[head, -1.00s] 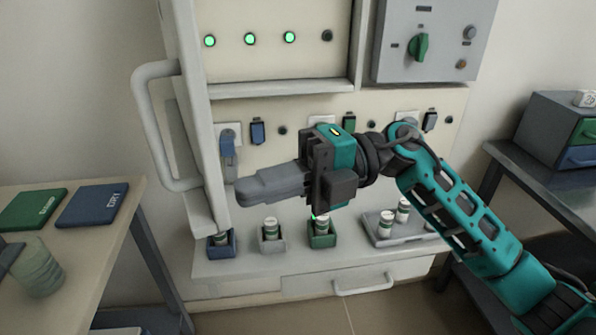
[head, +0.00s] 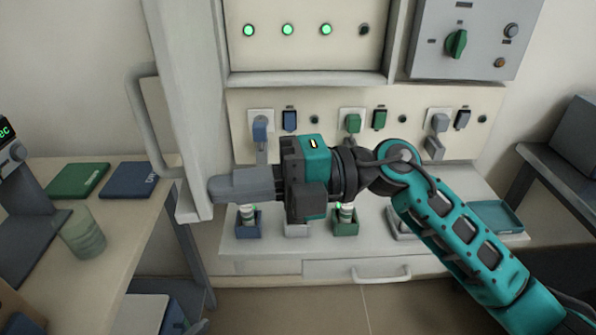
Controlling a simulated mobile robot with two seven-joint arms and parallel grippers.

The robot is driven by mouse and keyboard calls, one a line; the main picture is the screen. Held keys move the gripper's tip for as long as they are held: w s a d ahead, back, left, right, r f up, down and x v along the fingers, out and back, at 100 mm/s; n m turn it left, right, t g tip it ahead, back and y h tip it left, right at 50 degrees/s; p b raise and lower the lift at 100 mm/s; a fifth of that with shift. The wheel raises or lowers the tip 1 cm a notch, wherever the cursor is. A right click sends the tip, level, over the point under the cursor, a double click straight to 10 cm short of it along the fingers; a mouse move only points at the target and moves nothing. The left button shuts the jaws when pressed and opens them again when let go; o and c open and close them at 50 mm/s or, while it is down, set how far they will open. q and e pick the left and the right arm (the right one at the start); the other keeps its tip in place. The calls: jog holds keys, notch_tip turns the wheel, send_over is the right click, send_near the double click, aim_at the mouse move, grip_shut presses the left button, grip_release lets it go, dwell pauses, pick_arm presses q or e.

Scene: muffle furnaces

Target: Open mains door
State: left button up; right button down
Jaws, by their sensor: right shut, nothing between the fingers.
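The mains door (head: 185,90) is a tall pale panel at the left of the cabinet, standing swung out from the front. Its bar handle (head: 140,125) is on the door's left face. My right gripper (head: 216,190) is shut and empty. Its fingers point left, with the tips at the door's lower inner side; I cannot tell whether they touch it. The gripper is not on the handle. Behind the open door, the panel shows three lit green lamps (head: 287,29) and a dark one. My left gripper is not in view.
Small holders with vials, one a blue holder (head: 249,224), stand on the cabinet ledge below my right arm. A side table (head: 120,235) with a green book (head: 78,181) and a blue book (head: 130,180) is at left. A switch box (head: 470,45) hangs at upper right.

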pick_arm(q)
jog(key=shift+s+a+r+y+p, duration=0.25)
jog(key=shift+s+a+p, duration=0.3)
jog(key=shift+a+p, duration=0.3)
pick_arm(e)
jog(key=x, duration=0.9)
jog(key=shift+a, duration=0.45)
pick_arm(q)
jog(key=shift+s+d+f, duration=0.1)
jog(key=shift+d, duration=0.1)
pick_arm(e)
jog(key=shift+d, duration=0.1)
